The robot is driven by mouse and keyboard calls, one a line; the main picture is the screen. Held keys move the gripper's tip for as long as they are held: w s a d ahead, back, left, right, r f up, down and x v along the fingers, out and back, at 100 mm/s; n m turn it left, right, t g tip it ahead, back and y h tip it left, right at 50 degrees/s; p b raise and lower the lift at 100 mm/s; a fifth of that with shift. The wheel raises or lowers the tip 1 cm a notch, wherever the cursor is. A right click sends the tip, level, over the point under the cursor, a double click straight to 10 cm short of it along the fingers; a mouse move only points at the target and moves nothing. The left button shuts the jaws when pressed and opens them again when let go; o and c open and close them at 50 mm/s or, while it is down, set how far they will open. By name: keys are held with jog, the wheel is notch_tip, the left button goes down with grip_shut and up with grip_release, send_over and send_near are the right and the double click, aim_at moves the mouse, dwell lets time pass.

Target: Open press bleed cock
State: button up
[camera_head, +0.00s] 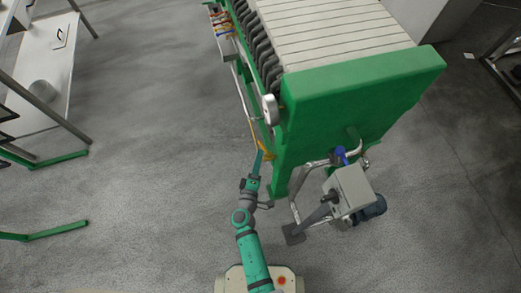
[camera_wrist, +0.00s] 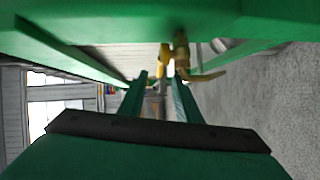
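The press (camera_head: 360,85) is a long machine with a green end frame and a stack of pale plates. A yellow cock (camera_head: 265,152), which I take for the bleed cock, sits low at the left side of this frame. In the wrist view the yellow cock (camera_wrist: 181,58) is under a green beam, with a curved lever pointing right. My gripper (camera_head: 258,163) reaches up to it from below. In the wrist view my gripper (camera_wrist: 159,76) has its two fingers apart, with yellow parts just beyond and between the tips. I cannot tell whether they touch.
A grey box with a blue motor (camera_head: 370,207) and pipes stands right of my arm. A row of coloured fittings (camera_head: 220,20) is at the press's far left. A white table (camera_head: 45,75) stands at the left. The floor between is clear.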

jog(key=shift+v, duration=1.6)
